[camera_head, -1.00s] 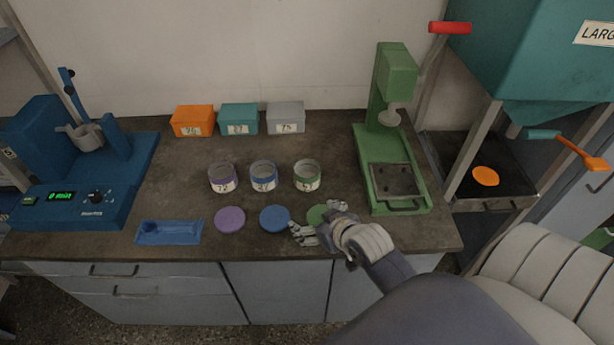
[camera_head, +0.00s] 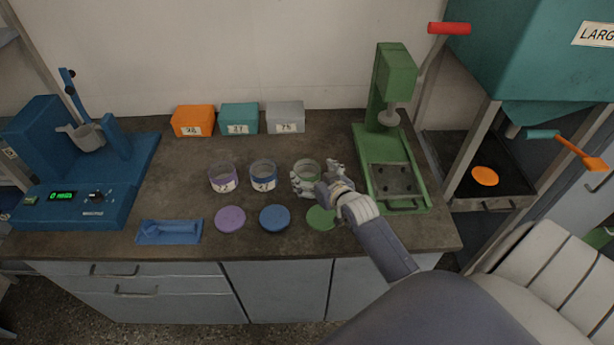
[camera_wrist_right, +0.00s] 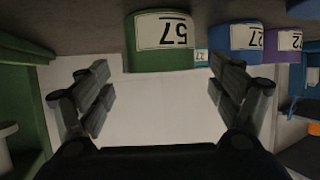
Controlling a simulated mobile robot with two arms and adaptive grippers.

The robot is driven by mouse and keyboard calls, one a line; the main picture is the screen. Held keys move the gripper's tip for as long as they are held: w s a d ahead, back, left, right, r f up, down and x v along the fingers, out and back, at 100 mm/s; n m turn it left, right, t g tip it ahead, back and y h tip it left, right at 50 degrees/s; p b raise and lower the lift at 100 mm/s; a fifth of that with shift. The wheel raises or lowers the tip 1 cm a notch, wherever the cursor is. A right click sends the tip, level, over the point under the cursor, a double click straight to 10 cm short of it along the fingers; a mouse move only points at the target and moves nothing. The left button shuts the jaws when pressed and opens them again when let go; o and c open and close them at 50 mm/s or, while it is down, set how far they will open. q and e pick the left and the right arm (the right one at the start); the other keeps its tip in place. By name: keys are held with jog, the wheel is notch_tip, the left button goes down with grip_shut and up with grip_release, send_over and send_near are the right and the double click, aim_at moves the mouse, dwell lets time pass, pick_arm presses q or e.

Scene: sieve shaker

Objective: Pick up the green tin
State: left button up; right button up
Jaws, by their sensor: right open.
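The green tin (camera_head: 307,167) stands upright and open on the dark worktop, at the right end of a row of tins. My right gripper (camera_head: 319,184) is open just in front of it and hides its lower part. In the right wrist view the green tin (camera_wrist_right: 162,42) shows upside down with a "57" label, ahead of and between the open fingers of the gripper (camera_wrist_right: 162,95). I see no finger touching it. My left gripper is not in view.
The blue tin (camera_head: 263,175) and purple tin (camera_head: 223,178) stand left of the green one. Purple (camera_head: 230,219), blue (camera_head: 275,218) and green (camera_head: 321,217) lids lie in front. A green press (camera_head: 386,140) stands close on the right. Small boxes (camera_head: 239,119) line the back.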

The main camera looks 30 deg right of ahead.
aim_at(302, 166)
jog(key=shift+x, duration=2.35)
jog(key=shift+s+a+f, duration=0.1)
jog(key=c, duration=1.2)
